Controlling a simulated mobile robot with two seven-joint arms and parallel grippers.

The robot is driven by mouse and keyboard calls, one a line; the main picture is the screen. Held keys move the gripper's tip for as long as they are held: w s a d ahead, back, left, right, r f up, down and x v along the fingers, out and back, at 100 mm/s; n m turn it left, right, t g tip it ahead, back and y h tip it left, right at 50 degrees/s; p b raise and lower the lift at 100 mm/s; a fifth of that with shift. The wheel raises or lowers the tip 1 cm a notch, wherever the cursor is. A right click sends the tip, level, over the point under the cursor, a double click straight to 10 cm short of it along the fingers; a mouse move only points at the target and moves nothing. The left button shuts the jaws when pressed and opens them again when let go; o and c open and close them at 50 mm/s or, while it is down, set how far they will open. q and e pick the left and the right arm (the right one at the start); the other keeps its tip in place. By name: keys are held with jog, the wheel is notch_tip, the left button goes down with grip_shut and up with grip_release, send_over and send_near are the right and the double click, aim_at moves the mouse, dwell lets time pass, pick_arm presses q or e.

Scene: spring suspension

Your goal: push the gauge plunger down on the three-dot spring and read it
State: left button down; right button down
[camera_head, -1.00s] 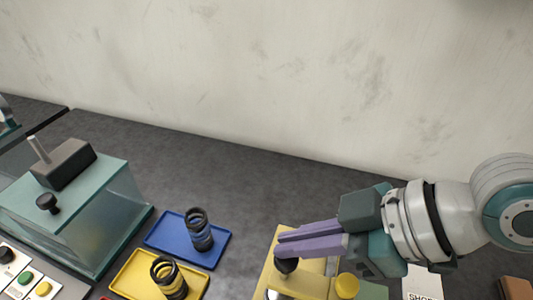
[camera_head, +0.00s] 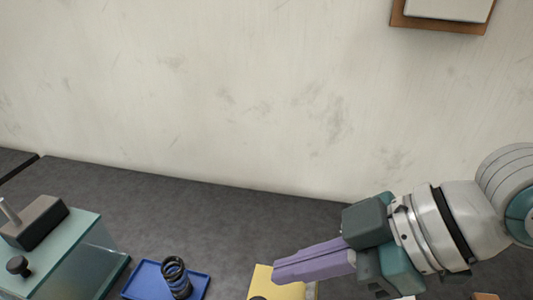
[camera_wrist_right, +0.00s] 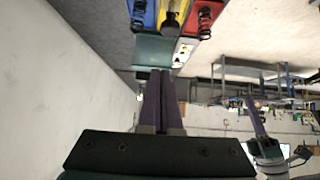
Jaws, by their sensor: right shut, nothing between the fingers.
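My right gripper (camera_head: 276,270) is shut and empty, its purple fingers together, over a yellow fixture (camera_head: 262,283) at the bottom edge of the head view. A dark knob (camera_head: 258,298), which looks like the plunger top, barely shows at that edge, apart from the fingertips. The dial is out of view. A dark coil spring (camera_head: 176,278) stands on a blue tray (camera_head: 138,283). The right wrist view shows the shut fingers (camera_wrist_right: 161,75) and springs on blue, yellow and red trays; no dots are legible. A purple finger (camera_wrist_right: 256,120), apparently my left gripper's, shows there too.
A glass-sided teal box (camera_head: 80,250) with a dark block (camera_head: 38,222) and a black knob (camera_head: 18,265) on top stands at the left. A wood-edged panel (camera_head: 445,10) hangs on the wall. The grey bench behind the fixture is clear.

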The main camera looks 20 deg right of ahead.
jog(key=v, duration=0.5)
jog(key=shift+d+r+b, duration=0.1)
jog(key=shift+r+b, duration=0.25)
jog(key=shift+r, duration=0.05)
dwell(0.7)
jog(key=s+a, duration=0.2)
jog(key=a, duration=0.5)
jog(key=s+d+f+m+g+h+p, duration=0.2)
jog(key=s+d+f+m+h, duration=0.1)
jog(key=s+d+m+h, duration=0.6)
notch_tip(320, 180, up, 19)
jog(key=w+d+y+p, duration=0.1)
jog(key=p, duration=1.8)
jog(key=shift+w, duration=0.4)
